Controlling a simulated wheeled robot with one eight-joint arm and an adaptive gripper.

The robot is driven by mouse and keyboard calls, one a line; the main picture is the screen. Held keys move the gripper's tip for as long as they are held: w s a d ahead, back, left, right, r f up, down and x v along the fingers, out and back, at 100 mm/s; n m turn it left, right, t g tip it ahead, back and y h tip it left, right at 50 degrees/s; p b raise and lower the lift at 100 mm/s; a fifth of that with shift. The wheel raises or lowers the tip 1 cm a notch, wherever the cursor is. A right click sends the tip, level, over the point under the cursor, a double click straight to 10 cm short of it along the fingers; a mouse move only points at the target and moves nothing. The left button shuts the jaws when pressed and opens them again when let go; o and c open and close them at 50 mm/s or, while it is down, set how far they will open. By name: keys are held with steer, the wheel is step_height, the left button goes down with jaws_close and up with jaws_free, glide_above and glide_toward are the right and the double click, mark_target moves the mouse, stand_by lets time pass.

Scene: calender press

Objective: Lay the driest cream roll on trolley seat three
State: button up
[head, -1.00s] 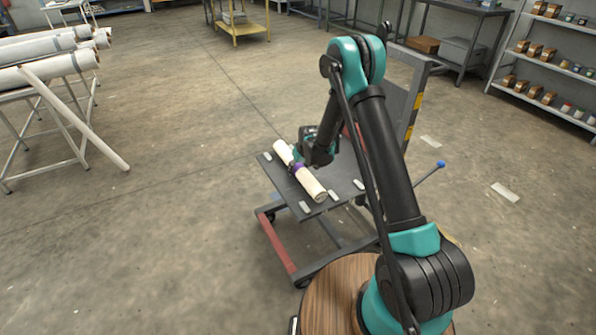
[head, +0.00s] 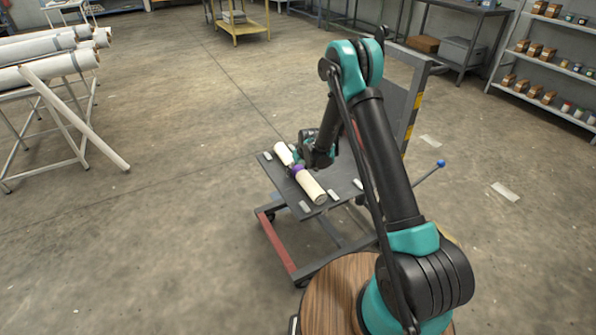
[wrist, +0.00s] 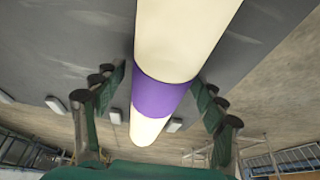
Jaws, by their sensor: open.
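A cream roll (head: 312,186) with a purple band lies on the dark grey top of the trolley (head: 341,176). The roll (wrist: 186,38) also runs down the middle of the wrist view, with its purple band (wrist: 158,97) close to the jaws. My gripper (head: 303,158) is at the roll's band. In the wrist view my gripper (wrist: 160,98) is open, with one finger on each side of the roll; contact cannot be told. Small pale blocks (head: 304,206) sit along the trolley top. Seat numbers are not readable.
White rolls (head: 40,48) lie on a rack at the left, with one roll leaning down beside it. A yellow table (head: 243,28) stands at the back. Shelves with small boxes (head: 545,52) stand at the right. A blue-knobbed lever (head: 440,164) sticks out right of the trolley.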

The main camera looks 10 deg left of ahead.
steer(key=v, duration=1.2)
steer(key=shift+r, duration=0.1)
steer(key=shift+s+d+r, duration=0.1)
steer(key=shift+d+r, duration=0.2)
steer(key=s+d+r+m+h, duration=0.1)
steer(key=s+d+r+m, duration=0.2)
steer(key=s+d+r, duration=1.05)
steer(key=s+d+f+m, duration=0.1)
steer(key=s+d+m, duration=0.1)
steer(key=s+d, duration=0.4)
steer(key=s+d+f+m+h, duration=0.1)
steer(key=s+d, duration=0.5)
steer(key=s, duration=0.8)
steer(key=shift+s+d+m+h, duration=0.2)
steer(key=shift+s+m+h, duration=0.1)
steer(key=shift+m, duration=0.1)
